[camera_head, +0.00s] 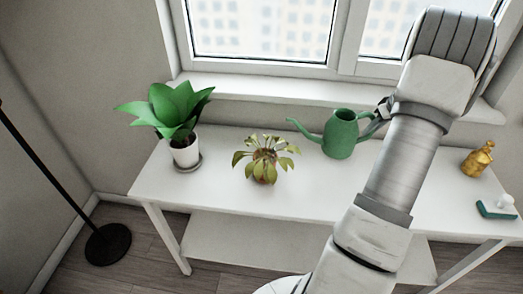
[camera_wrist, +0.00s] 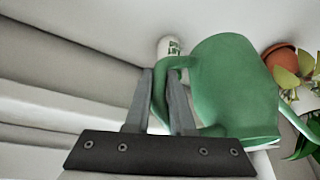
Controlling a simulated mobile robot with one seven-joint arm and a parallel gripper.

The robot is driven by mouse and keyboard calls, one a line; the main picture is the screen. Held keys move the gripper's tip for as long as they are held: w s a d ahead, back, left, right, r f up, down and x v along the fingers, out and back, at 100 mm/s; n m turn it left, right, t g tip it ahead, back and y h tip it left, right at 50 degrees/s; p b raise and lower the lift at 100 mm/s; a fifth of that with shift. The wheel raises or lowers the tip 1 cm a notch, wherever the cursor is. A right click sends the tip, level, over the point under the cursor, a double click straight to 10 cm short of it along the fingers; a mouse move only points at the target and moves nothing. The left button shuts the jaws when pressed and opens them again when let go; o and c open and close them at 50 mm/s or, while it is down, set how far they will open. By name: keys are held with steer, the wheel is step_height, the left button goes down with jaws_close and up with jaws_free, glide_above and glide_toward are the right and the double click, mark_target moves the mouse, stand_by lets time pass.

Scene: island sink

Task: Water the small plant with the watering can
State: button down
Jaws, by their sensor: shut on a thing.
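The green watering can (camera_head: 341,138) is upright at the back middle of the white table, its spout pointing left. I cannot tell whether its base touches the table. My gripper (camera_head: 382,110) is at the can's right side, partly hidden by my arm. In the wrist view my gripper (camera_wrist: 160,98) is shut on the handle of the can (camera_wrist: 235,88). The small plant (camera_head: 264,160), with drooping yellow-green leaves, stands on the table to the left of the can and nearer the front. In the wrist view its terracotta pot (camera_wrist: 280,58) shows beyond the can.
A larger green plant in a white pot (camera_head: 186,153) stands at the table's left end. A gold bottle (camera_head: 477,160) and a green-and-white item (camera_head: 496,208) are at the right. A white lettered container (camera_wrist: 170,46) shows in the wrist view. The window sill (camera_head: 260,90) runs behind.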

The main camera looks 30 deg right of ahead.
steer(key=shift+w+d, duration=0.15)
steer(key=shift+d, duration=0.05)
steer(key=shift+a+r, duration=0.1)
steer(key=shift+r, duration=0.05)
steer(key=shift+w+a+r+n+g+h+p, duration=0.2)
steer(key=shift+a+r+n+g+h+p, duration=0.15)
steer(key=shift+a+r+h+p, duration=0.5)
steer(key=shift+w+a+f+h, duration=0.15)
steer(key=shift+a+f+h, duration=0.05)
steer(key=shift+f+h, duration=0.15)
steer(key=shift+w+a+f+g+h+p, duration=0.1)
steer(key=shift+a+g+h+p, duration=0.15)
steer(key=shift+a+h+p, duration=0.45)
steer(key=p, duration=0.1)
steer(key=r+p, duration=0.1)
steer(key=p, duration=0.1)
steer(key=shift+w+a, duration=0.2)
steer(key=shift+a, duration=0.1)
steer(key=shift+w+a+r+h+p, duration=0.1)
steer(key=shift+a+r+h+p, duration=0.15)
steer(key=shift+h+p, duration=0.2)
steer(key=shift+d+f, duration=0.1)
steer(key=shift+f, duration=0.05)
